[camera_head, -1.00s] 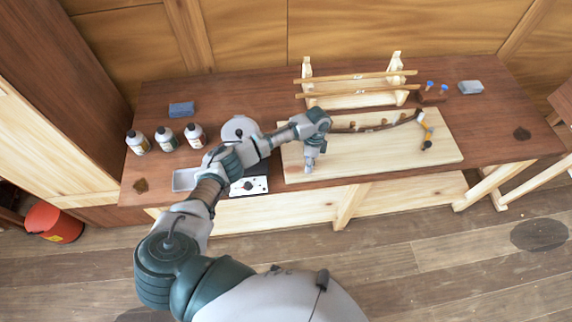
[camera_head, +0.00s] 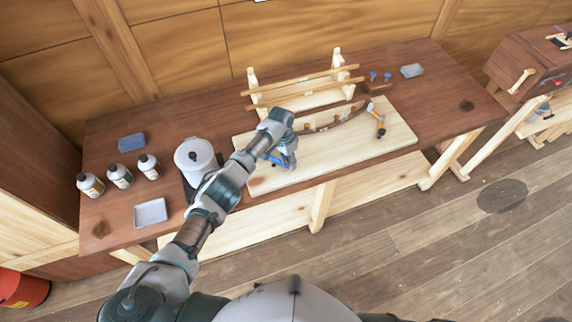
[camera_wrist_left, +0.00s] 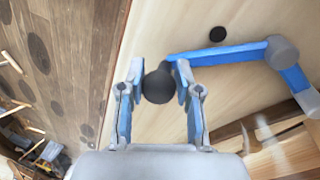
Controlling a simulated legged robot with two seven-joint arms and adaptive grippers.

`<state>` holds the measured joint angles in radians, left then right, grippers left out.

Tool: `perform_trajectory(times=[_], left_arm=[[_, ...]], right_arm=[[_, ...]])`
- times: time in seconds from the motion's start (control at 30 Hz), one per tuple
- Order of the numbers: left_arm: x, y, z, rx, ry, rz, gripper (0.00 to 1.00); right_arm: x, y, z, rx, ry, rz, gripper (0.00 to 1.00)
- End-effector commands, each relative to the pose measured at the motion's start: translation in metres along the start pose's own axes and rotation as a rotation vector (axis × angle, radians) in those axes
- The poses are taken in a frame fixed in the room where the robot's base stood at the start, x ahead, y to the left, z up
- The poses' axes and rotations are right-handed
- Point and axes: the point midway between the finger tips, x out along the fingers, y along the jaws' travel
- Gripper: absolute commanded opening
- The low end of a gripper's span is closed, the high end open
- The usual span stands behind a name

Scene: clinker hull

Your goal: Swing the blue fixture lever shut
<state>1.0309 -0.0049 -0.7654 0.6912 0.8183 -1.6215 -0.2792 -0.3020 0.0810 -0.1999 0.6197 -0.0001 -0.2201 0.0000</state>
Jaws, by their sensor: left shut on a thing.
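The blue fixture lever (camera_wrist_left: 215,53) runs across the upper right of the left wrist view, from a dark round knob (camera_wrist_left: 158,87) to a grey pivot (camera_wrist_left: 282,52). My left gripper (camera_wrist_left: 157,84) is shut on the knob, one finger on each side. In the head view my left gripper (camera_head: 287,162) is low over the left part of the pale board (camera_head: 350,155). A bit of blue beside it looks like the lever, mostly hidden by my arm. My right gripper is not in view.
A yellow-and-black tool (camera_head: 380,125) and a curved dark strip (camera_head: 340,117) lie on the board. A wooden rack (camera_head: 300,92) stands behind. A white pot (camera_head: 195,157), several bottles (camera_head: 120,176) and a tray (camera_head: 150,212) are to the left. The bench's right end is largely clear.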

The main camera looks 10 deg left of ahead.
Motion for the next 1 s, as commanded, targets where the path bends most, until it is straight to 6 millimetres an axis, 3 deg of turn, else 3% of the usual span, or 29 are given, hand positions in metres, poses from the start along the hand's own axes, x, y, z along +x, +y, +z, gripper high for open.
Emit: perform_trajectory(times=[0.57, 0.6, 0.67, 1.0], left_arm=[[-0.0040, -0.0021, -0.0067, -0.029, 0.017, -0.004, 0.00], [-0.0042, -0.0022, -0.0067, -0.029, 0.017, -0.005, 0.43], [-0.0037, -0.0022, -0.0062, -0.029, 0.015, -0.004, 0.58], [-0.0039, -0.0012, -0.0042, -0.029, 0.010, -0.002, 0.59]], right_arm=[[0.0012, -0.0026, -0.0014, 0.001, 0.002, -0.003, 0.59], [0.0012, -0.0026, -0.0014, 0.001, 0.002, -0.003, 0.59], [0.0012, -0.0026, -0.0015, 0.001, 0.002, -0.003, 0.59], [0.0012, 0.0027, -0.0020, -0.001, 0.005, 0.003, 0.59]])
